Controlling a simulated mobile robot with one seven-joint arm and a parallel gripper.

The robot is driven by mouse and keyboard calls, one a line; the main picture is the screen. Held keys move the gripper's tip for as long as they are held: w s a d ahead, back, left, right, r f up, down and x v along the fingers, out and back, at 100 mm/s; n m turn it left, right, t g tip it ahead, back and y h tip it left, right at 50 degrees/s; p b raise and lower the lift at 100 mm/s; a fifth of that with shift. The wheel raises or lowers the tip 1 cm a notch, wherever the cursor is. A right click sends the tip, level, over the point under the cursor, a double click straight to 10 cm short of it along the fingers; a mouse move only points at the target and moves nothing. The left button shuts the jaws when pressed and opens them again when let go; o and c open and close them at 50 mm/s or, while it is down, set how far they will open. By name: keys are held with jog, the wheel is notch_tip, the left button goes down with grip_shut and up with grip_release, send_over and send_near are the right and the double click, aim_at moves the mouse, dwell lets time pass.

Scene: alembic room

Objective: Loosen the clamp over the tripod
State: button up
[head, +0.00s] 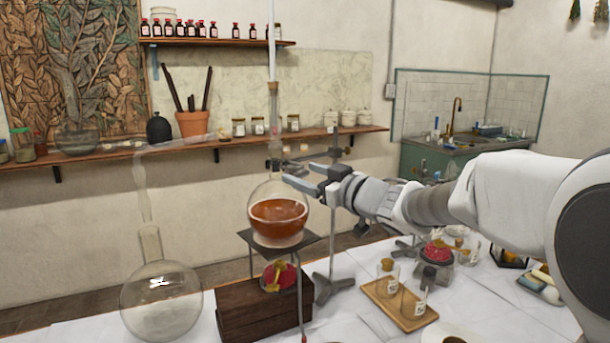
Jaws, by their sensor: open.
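The clamp (335,153) sits on a thin upright stand rod (335,222) above the tripod (308,240). A dark part of it (273,163) is at the neck of a round flask (277,212) holding amber liquid. The flask rests on the tripod's top. My gripper (298,175) reaches in from the right, just right of the flask neck and below the clamp's arm. Its jaws are open, and no object shows between them. It overlaps part of the clamp and rod, so I cannot tell whether it touches them.
A red-topped burner (279,275) is on a dark wooden block (243,310) under the tripod. An empty round flask (160,300) is at left, with glass tubing above. A wooden tray (382,293) with small jars lies at right. The wall shelf (100,154) is behind.

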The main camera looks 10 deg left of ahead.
grip_shut()
